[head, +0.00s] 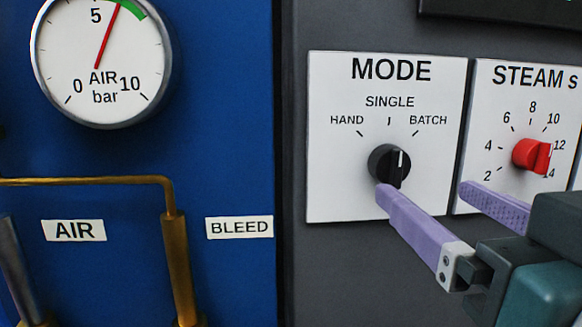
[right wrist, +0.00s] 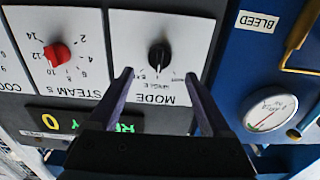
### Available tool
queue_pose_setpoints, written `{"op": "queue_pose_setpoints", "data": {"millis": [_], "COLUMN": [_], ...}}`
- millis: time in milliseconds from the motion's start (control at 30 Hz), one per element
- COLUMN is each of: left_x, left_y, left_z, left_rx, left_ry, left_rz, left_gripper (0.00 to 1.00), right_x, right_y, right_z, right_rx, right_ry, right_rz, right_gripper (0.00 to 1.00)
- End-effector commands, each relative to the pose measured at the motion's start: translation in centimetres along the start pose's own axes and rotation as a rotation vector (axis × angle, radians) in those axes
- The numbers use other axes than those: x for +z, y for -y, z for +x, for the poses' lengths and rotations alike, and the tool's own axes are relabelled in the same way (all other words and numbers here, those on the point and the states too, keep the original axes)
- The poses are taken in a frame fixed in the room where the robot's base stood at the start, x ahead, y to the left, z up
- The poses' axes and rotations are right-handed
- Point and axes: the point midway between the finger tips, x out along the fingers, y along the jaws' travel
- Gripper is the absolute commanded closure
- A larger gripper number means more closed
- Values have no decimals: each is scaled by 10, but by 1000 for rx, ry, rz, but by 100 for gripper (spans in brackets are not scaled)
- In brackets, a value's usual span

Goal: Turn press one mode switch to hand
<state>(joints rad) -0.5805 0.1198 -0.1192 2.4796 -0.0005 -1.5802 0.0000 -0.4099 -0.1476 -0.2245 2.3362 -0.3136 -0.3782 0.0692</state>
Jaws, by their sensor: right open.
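The press mode switch is a black knob (head: 389,164) on a white plate marked MODE (head: 340,190), with HAND at left, SINGLE at top and BATCH at right. Its white line stands upright, toward SINGLE. The knob also shows upside down in the right wrist view (right wrist: 159,57). My right gripper (head: 425,190) is open, its two purple fingers spread. In the head view, one fingertip overlaps the knob's lower edge and the other is to the right. In the right wrist view (right wrist: 158,75) the knob lies between the finger lines, just beyond the tips. My left gripper is out of view.
A red STEAM knob (head: 530,155) sits on the plate to the right, close to the right finger. The blue panel (head: 225,120) at left carries an air gauge (head: 100,60) and a brass pipe (head: 178,265). A lit display (right wrist: 90,123) shows in the wrist view.

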Motion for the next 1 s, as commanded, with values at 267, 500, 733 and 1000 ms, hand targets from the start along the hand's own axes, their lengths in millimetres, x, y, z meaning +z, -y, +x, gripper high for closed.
{"op": "queue_pose_setpoints", "data": {"millis": [267,500,733,1000], "left_x": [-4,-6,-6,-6], "left_y": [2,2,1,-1], "left_z": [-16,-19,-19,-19], "left_rx": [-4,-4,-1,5], "left_ry": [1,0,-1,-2], "left_rz": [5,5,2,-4], "left_gripper": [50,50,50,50], "right_x": [-4,-1,0,0], "right_y": [0,0,0,0], "right_z": [51,73,75,74], "right_rx": [0,0,0,0], "right_ry": [-2,1,2,2], "right_rz": [0,0,0,0], "right_gripper": [17,17,17,40]}}
